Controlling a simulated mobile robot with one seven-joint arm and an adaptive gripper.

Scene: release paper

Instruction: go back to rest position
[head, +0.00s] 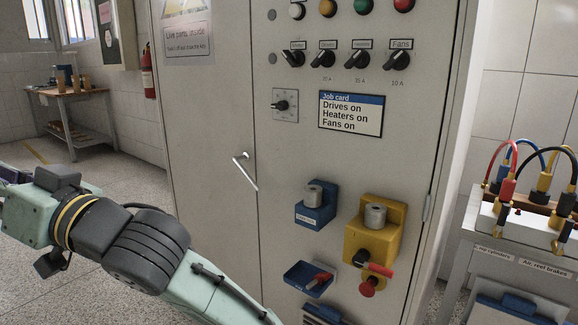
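My arm (140,245), pale green with dark grey joints, reaches from the bottom of the head view to the left edge. My gripper lies beyond the picture, so its fingers and anything in them are hidden. The arm passes in front of the lower left of a grey control cabinet (215,120). The cabinet has a row of black rotary switches (340,57), one labelled Fans, under several coloured lamps. A job card (350,115) reads "Drives on, Heaters on, Fans on".
A bench (515,245) with coloured hoses stands right. A wooden table (70,95) stands far left; floor between is clear.

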